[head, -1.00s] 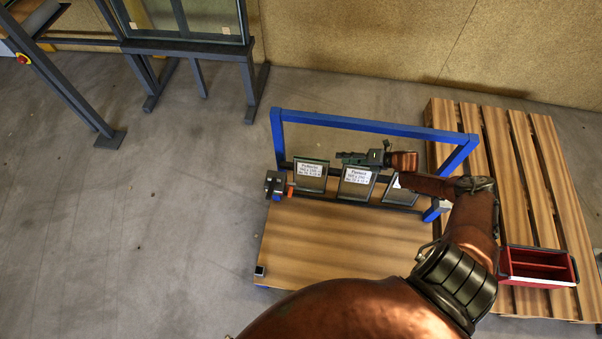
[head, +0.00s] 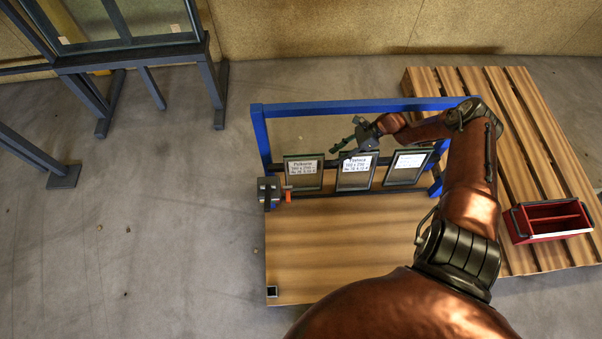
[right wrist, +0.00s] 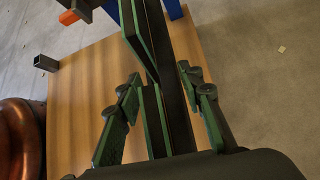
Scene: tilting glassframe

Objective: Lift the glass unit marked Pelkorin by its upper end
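Three small dark-edged glass units lean in a row in the blue frame. The left one (head: 304,181) has a white label that seems to read Pelkorin, though it is blurred. The middle unit (head: 353,181) has a different, blurred label. My right gripper (head: 345,136) is open above the row, near the top of the middle unit and right of the left one. In the right wrist view, its green-edged fingers (right wrist: 163,108) stand apart on either side of the dark unit edges (right wrist: 151,100); I see no grip. My left gripper is not in view.
The blue frame (head: 360,107) has a top bar behind the units and a wooden base (head: 345,245). A grey clamp with an orange part (head: 268,190) sits at its left end. A pallet (head: 500,110) with a red toolbox (head: 548,220) lies right. Floor at left is open.

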